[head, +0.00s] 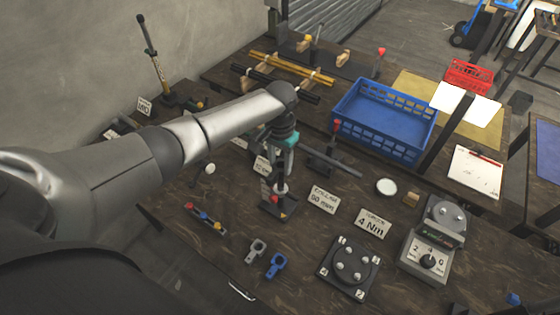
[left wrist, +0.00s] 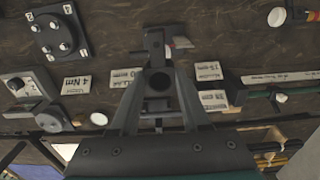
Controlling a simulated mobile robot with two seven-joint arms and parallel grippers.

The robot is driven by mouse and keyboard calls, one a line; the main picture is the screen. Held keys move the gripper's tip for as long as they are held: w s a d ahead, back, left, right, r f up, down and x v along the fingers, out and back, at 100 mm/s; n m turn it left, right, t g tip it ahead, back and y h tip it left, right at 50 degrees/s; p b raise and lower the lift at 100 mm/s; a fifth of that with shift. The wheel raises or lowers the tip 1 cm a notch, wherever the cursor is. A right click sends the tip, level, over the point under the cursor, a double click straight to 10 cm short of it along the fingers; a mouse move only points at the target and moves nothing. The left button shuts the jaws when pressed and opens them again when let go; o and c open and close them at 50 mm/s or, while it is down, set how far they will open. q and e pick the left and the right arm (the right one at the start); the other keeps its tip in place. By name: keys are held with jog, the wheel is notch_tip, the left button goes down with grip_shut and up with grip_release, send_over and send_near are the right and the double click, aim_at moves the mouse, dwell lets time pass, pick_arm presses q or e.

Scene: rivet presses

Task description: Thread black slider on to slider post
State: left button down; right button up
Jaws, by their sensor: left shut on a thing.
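My left gripper (head: 281,172) reaches in from the left and points down over the table. In the left wrist view its fingers (left wrist: 157,105) are shut on a black slider, whose round hole (left wrist: 158,82) shows between them. A slider post (head: 279,192) on a dark base (head: 276,208) stands right below the gripper in the head view. Gripper and post overlap there, so I cannot tell whether the slider is around the post or above it. A dark block (left wrist: 154,42) shows just past the fingertips in the left wrist view. My right gripper is not in view.
A grey slider (head: 256,250) and a blue slider (head: 276,265) lie nearer the front. A second post fixture (head: 325,158) stands close behind the gripper. Label cards (head: 323,199), a bolt plate (head: 348,269), a dial device (head: 430,245) and a blue crate (head: 380,120) are at right.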

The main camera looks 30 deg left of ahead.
aim_at(280, 180)
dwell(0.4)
pick_arm(q)
jog(key=shift+p, duration=0.4)
jog(key=shift+f+b, duration=2.85)
jog(key=shift+f, duration=1.15)
jog(key=shift+r, duration=0.1)
jog(key=shift+r+p, duration=2.5)
jog(key=shift+p, duration=0.3)
jog(key=shift+r+p, duration=0.5)
jog(key=shift+r, duration=0.6)
jog(key=shift+f, duration=0.1)
